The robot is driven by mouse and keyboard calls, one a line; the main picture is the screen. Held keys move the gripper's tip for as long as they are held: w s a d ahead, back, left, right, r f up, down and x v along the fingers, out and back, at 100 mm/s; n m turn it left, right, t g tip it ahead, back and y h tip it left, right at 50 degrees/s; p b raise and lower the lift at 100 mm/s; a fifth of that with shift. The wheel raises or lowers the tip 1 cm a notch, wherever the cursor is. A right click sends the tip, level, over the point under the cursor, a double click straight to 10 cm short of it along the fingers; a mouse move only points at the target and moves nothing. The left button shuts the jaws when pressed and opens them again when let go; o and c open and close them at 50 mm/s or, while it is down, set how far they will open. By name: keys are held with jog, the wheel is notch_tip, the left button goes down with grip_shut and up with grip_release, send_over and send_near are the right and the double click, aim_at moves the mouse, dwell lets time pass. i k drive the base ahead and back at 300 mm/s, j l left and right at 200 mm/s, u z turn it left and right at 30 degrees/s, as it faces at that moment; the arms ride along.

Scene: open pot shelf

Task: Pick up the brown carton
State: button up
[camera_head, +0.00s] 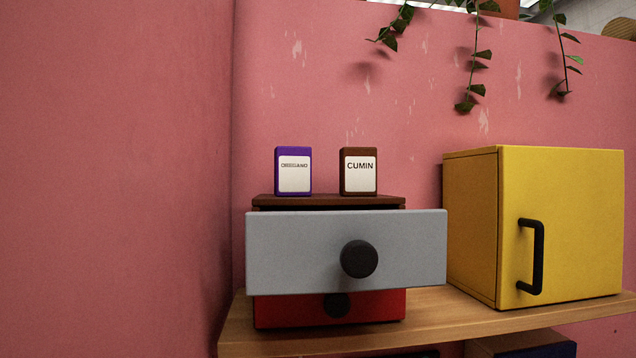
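The brown carton (358,151) stands upright on top of a small drawer unit (330,201) in the head view. It has a white label reading CUMIN on its front. A purple carton (293,152) with a label reading OREGANO stands to its left, with a gap between them. My gripper is not in view.
The unit's grey upper drawer (300,250) juts out, while its red lower drawer (285,312) sits further back. A yellow cabinet (565,220) with a black handle stands to the right on the wooden shelf (445,318). Leafy vines (474,70) hang above, against a pink wall.

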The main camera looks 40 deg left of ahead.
aim_at(358, 166)
jog(key=u, duration=1.75)
jog(key=j+z, duration=0.1)
jog(key=z, duration=0.35)
jog(key=j+z, duration=0.1)
jog(key=z, duration=0.35)
jog(key=j+z, duration=0.1)
jog(key=z, duration=0.35)
jog(key=k+z, duration=0.15)
jog(key=z, duration=0.3)
jog(key=k+j+z, duration=0.15)
jog(key=k+j, duration=0.05)
jog(key=j, duration=0.05)
